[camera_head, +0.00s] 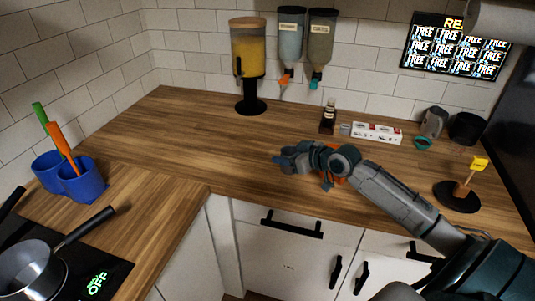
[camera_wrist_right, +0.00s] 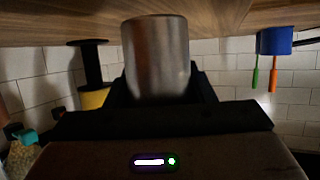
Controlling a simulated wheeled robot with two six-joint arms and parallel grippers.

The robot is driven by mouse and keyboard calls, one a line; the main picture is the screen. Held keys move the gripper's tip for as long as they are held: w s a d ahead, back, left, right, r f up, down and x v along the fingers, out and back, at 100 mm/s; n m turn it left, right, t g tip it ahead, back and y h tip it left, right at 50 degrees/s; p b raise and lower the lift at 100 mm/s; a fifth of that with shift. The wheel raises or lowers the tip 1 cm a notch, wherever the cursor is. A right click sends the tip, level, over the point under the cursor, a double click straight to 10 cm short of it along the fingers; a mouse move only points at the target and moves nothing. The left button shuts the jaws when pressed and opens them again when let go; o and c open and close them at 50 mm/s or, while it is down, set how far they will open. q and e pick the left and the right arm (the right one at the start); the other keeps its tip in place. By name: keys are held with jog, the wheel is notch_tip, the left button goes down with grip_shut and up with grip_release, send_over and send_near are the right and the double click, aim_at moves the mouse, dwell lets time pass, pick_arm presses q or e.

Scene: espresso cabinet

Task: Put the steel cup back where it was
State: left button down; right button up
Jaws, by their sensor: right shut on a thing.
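The steel cup (camera_wrist_right: 156,55) shows in the right wrist view as a plain grey metal cylinder. It sits between the two dark fingers of my right gripper (camera_wrist_right: 158,92), which is shut on it. In the head view my right gripper (camera_head: 288,159) reaches in from the right over the middle of the wooden counter, and I cannot make the cup out there. Whether the cup touches the counter I cannot tell. My left gripper is not in view.
A juice dispenser (camera_head: 248,60) stands at the back. A small dark bottle (camera_head: 328,117) and a white power strip (camera_head: 377,132) are behind my right gripper. Blue cups (camera_head: 84,182) and a saucepan (camera_head: 33,272) are at left. The counter left of my gripper (camera_head: 190,140) is clear.

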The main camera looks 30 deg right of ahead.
jog(key=w, duration=0.3)
jog(key=w+a+p, duration=0.1)
jog(key=w, duration=0.1)
jog(key=w+p, duration=0.1)
jog(key=w, duration=0.2)
jog(key=shift+w+a+f, duration=0.2)
jog(key=shift+w+f, duration=0.2)
jog(key=shift+f, duration=0.1)
notch_tip(320, 180, down, 3)
jog(key=shift+r+p, duration=0.1)
jog(key=shift+p, duration=0.85)
jog(key=shift+f, duration=0.25)
jog(key=o, duration=1)
jog(key=shift+o, duration=0.2)
jog(key=b+v, duration=0.2)
jog(key=v, duration=0.8)
jog(key=shift+s+d, duration=0.15)
jog(key=shift+s, duration=0.15)
jog(key=shift+s+d+r, duration=0.1)
jog(key=shift+s+r, duration=0.35)
jog(key=shift+s, duration=0.2)
